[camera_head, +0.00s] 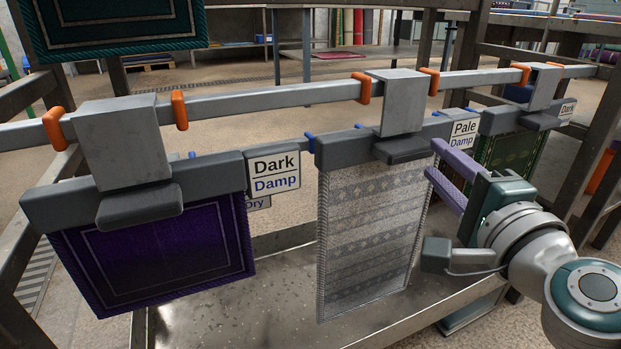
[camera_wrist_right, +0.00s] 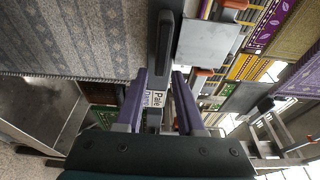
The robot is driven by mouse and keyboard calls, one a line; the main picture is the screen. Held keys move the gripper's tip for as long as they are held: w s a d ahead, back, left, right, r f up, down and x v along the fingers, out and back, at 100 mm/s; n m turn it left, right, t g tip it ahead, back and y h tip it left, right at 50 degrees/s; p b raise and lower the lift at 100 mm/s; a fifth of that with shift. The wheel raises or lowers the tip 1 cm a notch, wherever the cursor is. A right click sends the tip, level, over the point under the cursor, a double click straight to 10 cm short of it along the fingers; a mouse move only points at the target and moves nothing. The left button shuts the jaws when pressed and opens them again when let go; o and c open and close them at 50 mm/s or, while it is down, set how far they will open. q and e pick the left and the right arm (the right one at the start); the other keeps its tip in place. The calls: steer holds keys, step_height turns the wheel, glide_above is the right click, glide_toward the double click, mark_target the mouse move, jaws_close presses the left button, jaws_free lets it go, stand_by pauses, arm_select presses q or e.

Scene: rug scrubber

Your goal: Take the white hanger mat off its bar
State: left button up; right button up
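The white hanger mat (camera_head: 370,230), pale grey-white with a woven pattern, hangs from a dark grey hanger bar (camera_head: 345,149) in the middle of the head view. A light grey metal hook block (camera_head: 400,100) carries it over the long rail (camera_head: 270,101). My right gripper (camera_head: 434,160) has purple fingers and is just right of the mat's upper right edge, near the hanger bar's end. In the right wrist view the fingers (camera_wrist_right: 159,85) are apart, with the hanger bar (camera_wrist_right: 164,45) ahead between them and the mat (camera_wrist_right: 80,40) at left. I cannot tell whether they touch. My left gripper is not in view.
A purple mat (camera_head: 155,255) hangs to the left and a green patterned mat (camera_head: 510,155) to the right. Labels "Dark Damp" (camera_head: 274,172) and "Pale Damp" (camera_head: 464,133) sit behind. Orange stops (camera_head: 362,88) flank the hooks. A metal tray (camera_head: 275,275) lies below.

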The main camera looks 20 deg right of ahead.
mark_target(427, 153)
steer(key=w, duration=0.3)
steer(key=shift+w+d, duration=0.15)
steer(key=shift+w, duration=0.1)
steer(key=shift+s, duration=0.1)
steer(key=shift+c, duration=0.2)
jaws_close()
stand_by(0.8)
steer(key=shift+r, duration=0.15)
